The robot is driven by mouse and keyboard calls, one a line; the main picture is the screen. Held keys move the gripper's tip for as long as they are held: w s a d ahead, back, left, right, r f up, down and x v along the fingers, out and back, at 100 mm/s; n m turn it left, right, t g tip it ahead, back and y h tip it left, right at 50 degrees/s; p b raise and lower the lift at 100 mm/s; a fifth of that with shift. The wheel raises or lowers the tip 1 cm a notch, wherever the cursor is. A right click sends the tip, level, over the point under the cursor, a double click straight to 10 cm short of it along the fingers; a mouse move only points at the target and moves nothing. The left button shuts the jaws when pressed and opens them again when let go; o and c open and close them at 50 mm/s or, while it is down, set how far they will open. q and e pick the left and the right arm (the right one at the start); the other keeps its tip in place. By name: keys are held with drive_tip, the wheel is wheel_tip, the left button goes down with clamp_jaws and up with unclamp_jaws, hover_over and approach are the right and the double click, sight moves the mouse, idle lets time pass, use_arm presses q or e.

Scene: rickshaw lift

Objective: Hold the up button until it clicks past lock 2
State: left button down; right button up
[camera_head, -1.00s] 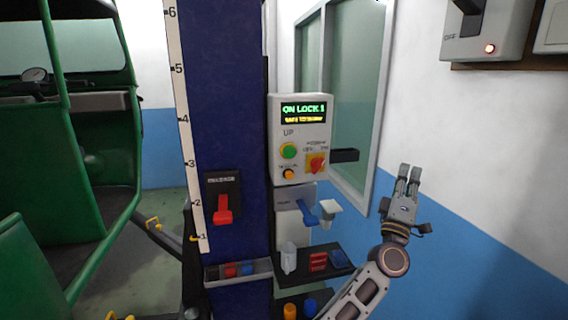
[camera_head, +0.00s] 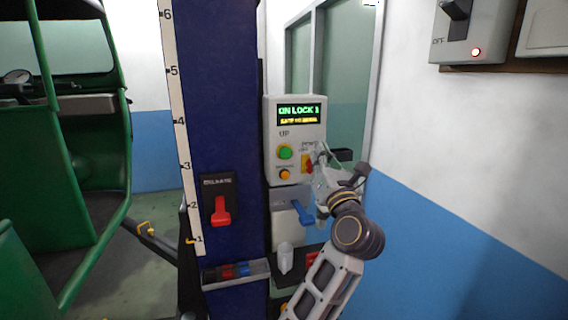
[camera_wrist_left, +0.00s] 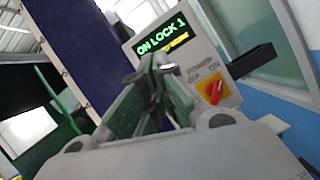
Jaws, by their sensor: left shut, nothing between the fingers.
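The grey control box (camera_head: 271,142) is fixed beside the blue lift column. Its display (camera_head: 299,114) reads "ON LOCK 1" in green with a smaller yellow line below; it also shows in the wrist view (camera_wrist_left: 162,38). The round green up button (camera_head: 285,152) sits under the "UP" label. My left gripper (camera_head: 319,156) is shut and empty, just right of the button, overlapping the red-and-yellow rotary switch in the head view. In the left wrist view its fingers (camera_wrist_left: 150,82) cover the button area. Contact with the button is not visible. My right gripper is out of view.
The rotary switch (camera_wrist_left: 213,91) is beside the fingers. Below are a small orange button (camera_head: 285,174), a blue lever (camera_head: 303,213) and a shelf with small items. A red release handle (camera_head: 221,212) is on the column (camera_head: 222,100). A green rickshaw (camera_head: 110,160) stands left.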

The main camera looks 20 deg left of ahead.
use_arm(q)
drive_tip(key=a+f+n+g, duration=0.3)
drive_tip(key=f+n+g, duration=0.1)
drive_tip(key=f, duration=0.3)
drive_tip(key=shift+s+n, duration=0.25)
drive_tip(key=shift+n, duration=0.25)
drive_tip(key=shift+w+a, duration=0.1)
